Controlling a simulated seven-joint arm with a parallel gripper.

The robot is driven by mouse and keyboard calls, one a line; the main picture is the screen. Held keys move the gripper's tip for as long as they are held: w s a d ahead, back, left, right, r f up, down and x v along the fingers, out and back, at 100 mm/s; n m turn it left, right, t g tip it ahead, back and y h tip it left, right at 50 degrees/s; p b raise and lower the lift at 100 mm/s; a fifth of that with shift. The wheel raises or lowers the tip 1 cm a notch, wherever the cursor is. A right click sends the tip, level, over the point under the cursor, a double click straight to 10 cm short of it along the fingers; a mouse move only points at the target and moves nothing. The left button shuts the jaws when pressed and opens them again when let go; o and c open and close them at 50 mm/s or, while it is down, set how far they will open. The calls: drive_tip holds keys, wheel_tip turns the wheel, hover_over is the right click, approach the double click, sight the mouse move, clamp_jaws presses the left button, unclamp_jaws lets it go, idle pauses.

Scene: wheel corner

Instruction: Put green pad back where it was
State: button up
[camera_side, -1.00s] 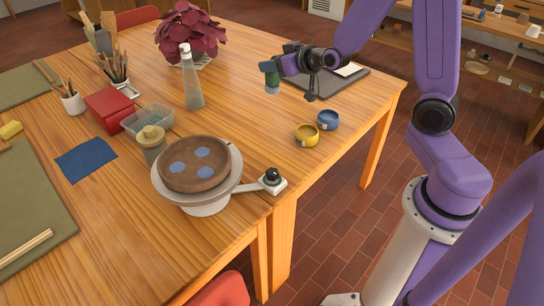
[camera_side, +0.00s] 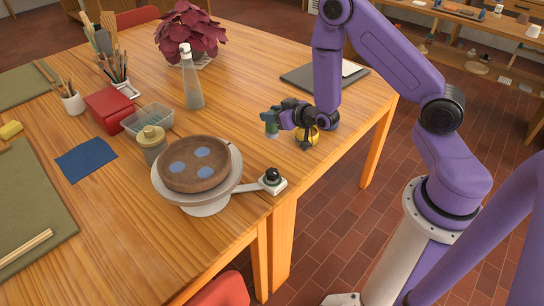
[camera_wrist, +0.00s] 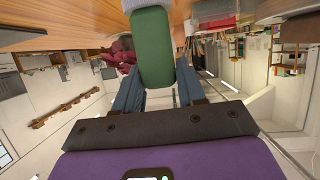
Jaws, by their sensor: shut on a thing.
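The green pad (camera_side: 271,128) is a short green block with a paler lower end. My gripper (camera_side: 272,117) is shut on it and holds it near the yellow pot, above the table's right part. In the wrist view the green pad (camera_wrist: 153,48) stands between the two fingers (camera_wrist: 156,80). A brown round slab (camera_side: 190,178) with three blue patches (camera_side: 204,152) lies on the pale turntable (camera_side: 232,185), left of and nearer the camera than my gripper. The gap under the pad is hard to judge.
A dark knob (camera_side: 272,175) stands at the turntable's arm. A bottle (camera_side: 191,85), a jar (camera_side: 151,140) and a clear tray (camera_side: 147,118) stand to the left. Table between bottle and gripper is clear.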

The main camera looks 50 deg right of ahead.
sight(273, 137)
drive_tip(key=shift+f, duration=4.45)
drive_tip(key=o, duration=1)
drive_tip(key=shift+f, duration=0.15)
drive_tip(key=shift+o, duration=0.2)
